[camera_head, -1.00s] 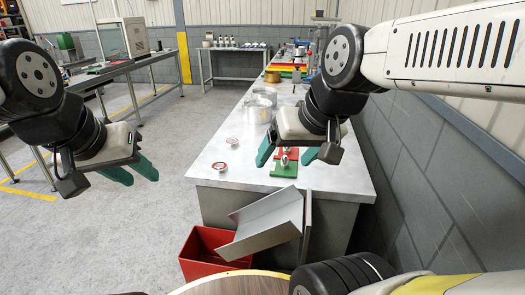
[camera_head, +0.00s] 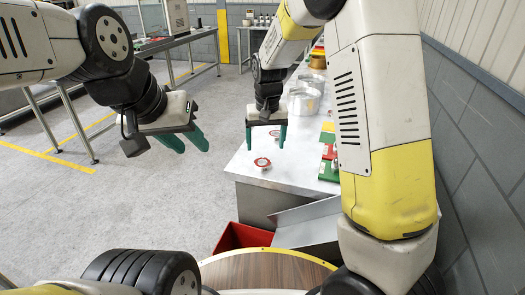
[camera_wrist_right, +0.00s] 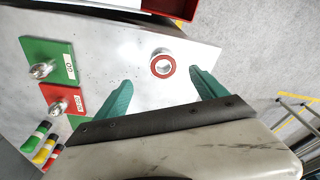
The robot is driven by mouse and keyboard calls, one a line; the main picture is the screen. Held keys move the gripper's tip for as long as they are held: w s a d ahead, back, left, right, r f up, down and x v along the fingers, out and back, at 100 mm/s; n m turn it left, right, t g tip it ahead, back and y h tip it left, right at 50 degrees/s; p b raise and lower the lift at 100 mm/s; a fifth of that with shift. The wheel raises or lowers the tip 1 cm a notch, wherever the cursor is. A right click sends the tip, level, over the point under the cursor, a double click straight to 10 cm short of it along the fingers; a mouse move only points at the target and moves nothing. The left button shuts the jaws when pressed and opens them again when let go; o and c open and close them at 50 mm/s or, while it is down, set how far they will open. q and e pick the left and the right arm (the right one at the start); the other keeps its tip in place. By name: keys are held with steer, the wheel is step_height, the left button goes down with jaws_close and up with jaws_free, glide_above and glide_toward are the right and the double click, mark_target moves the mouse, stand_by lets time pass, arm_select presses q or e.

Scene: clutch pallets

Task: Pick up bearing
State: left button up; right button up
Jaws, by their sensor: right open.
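A bearing (camera_head: 262,163), a small ring with a red face, lies flat on the metal table (camera_head: 246,178) near its front left corner. It also shows in the right wrist view (camera_wrist_right: 162,66), beyond and between my fingertips. My right gripper (camera_head: 266,140) is open and empty, pointing down above the table, a little behind this bearing in the head view. A second small reddish item (camera_head: 274,133) shows between its fingers, partly hidden. My left gripper (camera_head: 186,144) is open and empty, over the floor left of the table.
A green plate (camera_wrist_right: 48,62) and a red plate (camera_wrist_right: 66,100) with metal fittings lie beside the bearing. Silver cylinders (camera_head: 303,103) stand farther back. A red bin (camera_head: 240,237) and grey chute (camera_head: 305,222) sit at the front edge. A wall borders the right.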

mark_target(263, 159)
steer(key=shift+w+a+f, duration=0.2)
steer(key=shift+f, duration=0.25)
steer(key=f, duration=0.2)
steer(key=w+f, duration=0.1)
steer(key=f, duration=0.4)
steer(key=shift+w+a+f, duration=0.2)
steer(key=shift+a, duration=0.05)
steer(key=c, duration=1.7)
steer(key=shift+c, duration=0.2)
steer(key=shift+r, duration=0.15)
